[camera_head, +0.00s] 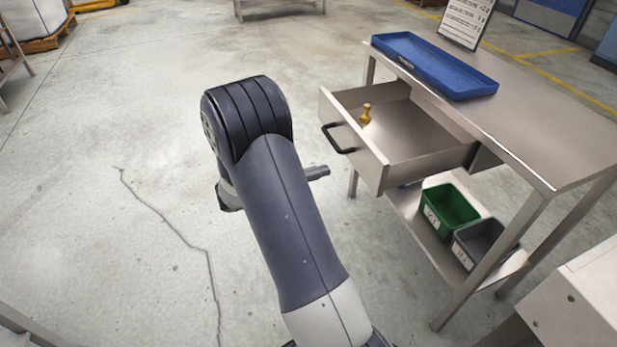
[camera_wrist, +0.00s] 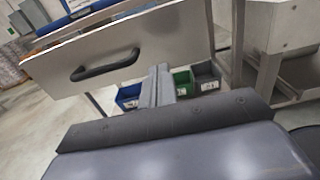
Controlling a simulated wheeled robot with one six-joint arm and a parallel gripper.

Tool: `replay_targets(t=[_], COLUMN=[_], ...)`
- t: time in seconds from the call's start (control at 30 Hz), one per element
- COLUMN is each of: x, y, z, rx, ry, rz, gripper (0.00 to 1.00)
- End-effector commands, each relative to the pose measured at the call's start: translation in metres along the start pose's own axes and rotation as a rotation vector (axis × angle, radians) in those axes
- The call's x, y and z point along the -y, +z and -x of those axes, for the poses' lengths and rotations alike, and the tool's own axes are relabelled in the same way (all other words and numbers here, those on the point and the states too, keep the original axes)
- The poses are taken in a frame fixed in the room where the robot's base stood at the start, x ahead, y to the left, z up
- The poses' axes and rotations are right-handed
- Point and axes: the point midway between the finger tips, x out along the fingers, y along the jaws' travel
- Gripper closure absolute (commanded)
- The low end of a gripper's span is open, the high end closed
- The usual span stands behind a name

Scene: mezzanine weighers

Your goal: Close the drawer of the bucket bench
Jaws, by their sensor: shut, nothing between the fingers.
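The bucket bench (camera_head: 560,150) is a steel table at the right in the head view. Its drawer (camera_head: 400,125) is pulled out towards my arm, with a black bar handle (camera_head: 337,140) on its front. A small brass-coloured object (camera_head: 366,114) stands inside the drawer. My gripper (camera_head: 318,172) is shut and empty, to the left of the drawer front and apart from it in the head view. In the wrist view my gripper (camera_wrist: 158,85) points at the drawer front (camera_wrist: 185,40), right of the handle (camera_wrist: 105,66); whether it touches cannot be told.
A blue tray (camera_head: 435,65) and a sign (camera_head: 465,18) are on the benchtop. A green bin (camera_head: 450,210) and a grey bin (camera_head: 484,243) sit on the lower shelf; the wrist view also shows a blue bin (camera_wrist: 128,96). The floor left of the bench is clear.

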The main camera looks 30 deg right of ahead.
Motion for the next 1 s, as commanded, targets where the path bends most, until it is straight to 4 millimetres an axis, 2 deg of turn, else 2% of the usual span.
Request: replay_targets(t=[0.03, 0.2, 0.4, 0.6, 1.0], x=[0.001, 0.001, 0.001, 0.0, 0.0], y=[-0.001, -0.001, -0.001, 0.0, 0.0], z=[-0.013, -0.048, -0.076, -0.087, -0.088], rx=[0.0, 0.0, 0.0, 0.0, 0.0], ry=[-0.006, -0.005, -0.002, 0.0, 0.0], rz=[-0.001, -0.001, -0.001, 0.001, 0.0], gripper=[1.0, 1.0, 1.0, 1.0, 1.0])
